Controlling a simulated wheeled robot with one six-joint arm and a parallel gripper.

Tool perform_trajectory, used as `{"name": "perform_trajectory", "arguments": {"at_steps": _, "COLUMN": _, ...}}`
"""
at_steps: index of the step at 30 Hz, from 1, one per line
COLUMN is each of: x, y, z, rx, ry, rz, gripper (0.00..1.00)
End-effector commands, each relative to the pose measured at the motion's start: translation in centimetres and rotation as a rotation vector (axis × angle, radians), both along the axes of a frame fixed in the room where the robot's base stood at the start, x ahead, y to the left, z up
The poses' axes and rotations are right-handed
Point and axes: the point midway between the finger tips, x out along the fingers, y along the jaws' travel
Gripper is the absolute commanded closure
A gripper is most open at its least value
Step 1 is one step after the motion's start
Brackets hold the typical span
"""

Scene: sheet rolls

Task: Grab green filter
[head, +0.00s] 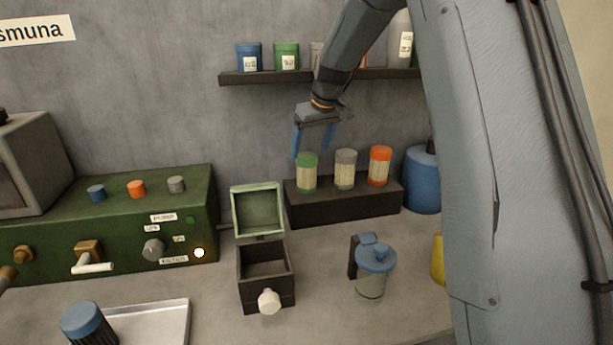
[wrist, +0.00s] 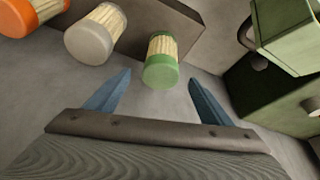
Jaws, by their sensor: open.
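The green filter (head: 307,173) has a green cap and a pale ribbed body, and stands upright at the left end of a dark block (head: 345,205). In the wrist view the green filter (wrist: 160,68) is just ahead of my gripper, roughly between the lines of the two fingers. My gripper (head: 313,148) is open and empty, with blue fingers hanging down just above and behind or around the cap; the head view does not settle which. In the wrist view my gripper (wrist: 158,90) has its fingers wide apart and the filter shows no contact with them.
A grey filter (head: 345,170) and an orange filter (head: 380,166) stand to the right on the block. A dark box with a raised green lid (head: 257,210) is at the left front. A shelf (head: 300,76) with jars hangs above.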

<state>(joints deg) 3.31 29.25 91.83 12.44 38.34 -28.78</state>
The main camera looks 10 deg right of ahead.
Motion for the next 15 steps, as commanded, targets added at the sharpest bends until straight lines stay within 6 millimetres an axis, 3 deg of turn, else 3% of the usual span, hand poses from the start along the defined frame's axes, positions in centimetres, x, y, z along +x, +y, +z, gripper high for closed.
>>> {"name": "perform_trajectory", "arguments": {"at_steps": 7, "x": 1.0, "y": 0.4, "z": -3.4, "rx": 0.000, "ry": 0.001, "rz": -0.002, "gripper": 0.25}}
{"name": "perform_trajectory", "arguments": {"at_steps": 15, "x": 1.1, "y": 0.4, "z": -3.7, "rx": 0.000, "ry": 0.000, "rz": -0.003, "gripper": 0.25}}
